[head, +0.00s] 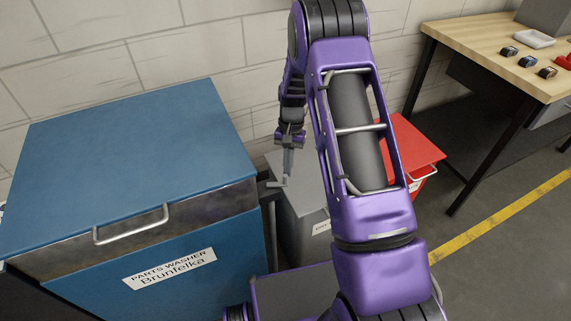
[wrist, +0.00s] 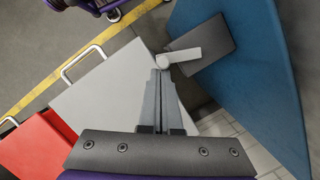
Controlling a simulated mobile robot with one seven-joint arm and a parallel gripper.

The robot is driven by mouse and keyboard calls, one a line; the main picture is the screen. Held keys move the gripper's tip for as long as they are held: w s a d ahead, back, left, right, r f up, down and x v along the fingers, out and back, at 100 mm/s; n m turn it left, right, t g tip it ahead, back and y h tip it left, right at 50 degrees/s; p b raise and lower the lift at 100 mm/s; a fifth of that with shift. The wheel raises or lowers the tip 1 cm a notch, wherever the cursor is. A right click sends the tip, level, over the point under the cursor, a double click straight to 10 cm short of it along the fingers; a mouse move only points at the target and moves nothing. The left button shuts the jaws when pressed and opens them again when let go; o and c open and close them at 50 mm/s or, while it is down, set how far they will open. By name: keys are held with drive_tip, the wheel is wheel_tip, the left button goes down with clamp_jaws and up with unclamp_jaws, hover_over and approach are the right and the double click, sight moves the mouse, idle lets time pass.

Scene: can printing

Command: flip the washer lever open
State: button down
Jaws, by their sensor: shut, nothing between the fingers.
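The blue parts washer (head: 130,140) stands at the left in the head view, its lid down and a metal handle on its front. Its blue top also shows in the wrist view (wrist: 255,85). A small grey lever (head: 274,185) sticks out from the washer's right side. My gripper (head: 286,178) points down at the lever and is shut and empty. In the wrist view its fingertips (wrist: 162,72) are right by the knob; I cannot tell whether they touch.
A grey bin (head: 296,215) stands right of the washer, below my gripper. A red bin (head: 418,148) is beyond it, behind my arm. A wooden workbench (head: 470,45) with small items is at the upper right. A block wall is behind; open floor lies to the right.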

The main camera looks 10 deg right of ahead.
drive_tip(key=shift+s+a+m+t+y, duration=0.1)
drive_tip(key=shift+s+m+t+y, duration=0.1)
drive_tip(key=shift+s+m, duration=0.7)
drive_tip(key=shift+s+a+m+t+y, duration=0.1)
drive_tip(key=shift+s+m+t+y, duration=0.15)
drive_tip(key=shift+m, duration=1.1)
drive_tip(key=shift+s+m+t+y, duration=0.15)
drive_tip(key=shift+s+m, duration=0.45)
drive_tip(key=shift+m, duration=0.55)
drive_tip(key=p+v, duration=0.2)
drive_tip(key=v, duration=1.5)
drive_tip(key=shift+r, duration=0.25)
drive_tip(key=shift+d, duration=0.15)
